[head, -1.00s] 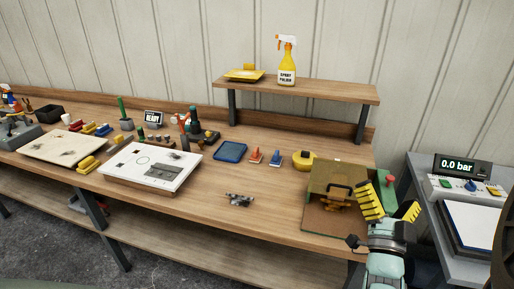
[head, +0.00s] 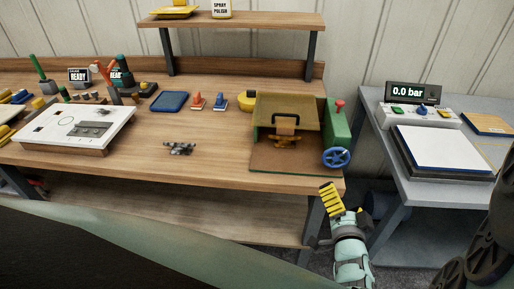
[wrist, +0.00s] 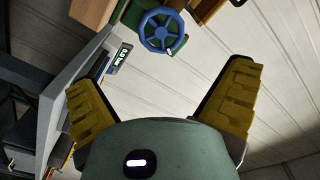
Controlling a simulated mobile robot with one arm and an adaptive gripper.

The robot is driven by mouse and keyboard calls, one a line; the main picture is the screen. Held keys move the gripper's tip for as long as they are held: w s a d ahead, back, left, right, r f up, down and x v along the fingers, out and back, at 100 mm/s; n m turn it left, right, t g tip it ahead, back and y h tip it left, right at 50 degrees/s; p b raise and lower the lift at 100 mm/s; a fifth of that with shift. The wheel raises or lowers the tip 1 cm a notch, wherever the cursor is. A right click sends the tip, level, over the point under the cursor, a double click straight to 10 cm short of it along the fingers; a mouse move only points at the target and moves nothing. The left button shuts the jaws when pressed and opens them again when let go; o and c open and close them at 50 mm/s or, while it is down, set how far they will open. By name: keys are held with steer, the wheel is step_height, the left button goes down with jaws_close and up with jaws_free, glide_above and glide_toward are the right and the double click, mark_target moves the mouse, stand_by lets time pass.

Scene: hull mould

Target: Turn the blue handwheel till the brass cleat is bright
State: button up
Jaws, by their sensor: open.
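The blue handwheel (head: 336,157) is on the front of a green housing (head: 338,127) at the right end of the wooden bench. It also shows at the top of the wrist view (wrist: 161,30). A dull brownish piece (head: 286,141), perhaps the brass cleat, sits inside the open-fronted box beside the wheel; it does not look bright. My gripper (head: 345,203) is below and in front of the wheel, apart from it. In the wrist view its yellow fingers are spread wide (wrist: 163,80) with nothing between them, and the wheel lies beyond them.
A red knob (head: 339,104) tops the green housing. To the right, a grey table (head: 402,168) carries a display (head: 416,93) reading 0.0 bar. Small cones, a blue tray (head: 170,102) and a grey metal part (head: 180,148) lie left of the box. The gap between tables is narrow.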

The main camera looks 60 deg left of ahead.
mark_target(334, 160)
steer(key=b+x, duration=0.3)
steer(key=x, duration=1)
steer(key=shift+a+f, duration=0.1)
steer(key=shift+w+a+b, duration=0.3)
steer(key=shift+a+b, duration=0.1)
steer(key=c, duration=1)
steer(key=shift+o, duration=0.2)
steer(key=shift+s+n, duration=0.1)
steer(key=shift+n, duration=0.2)
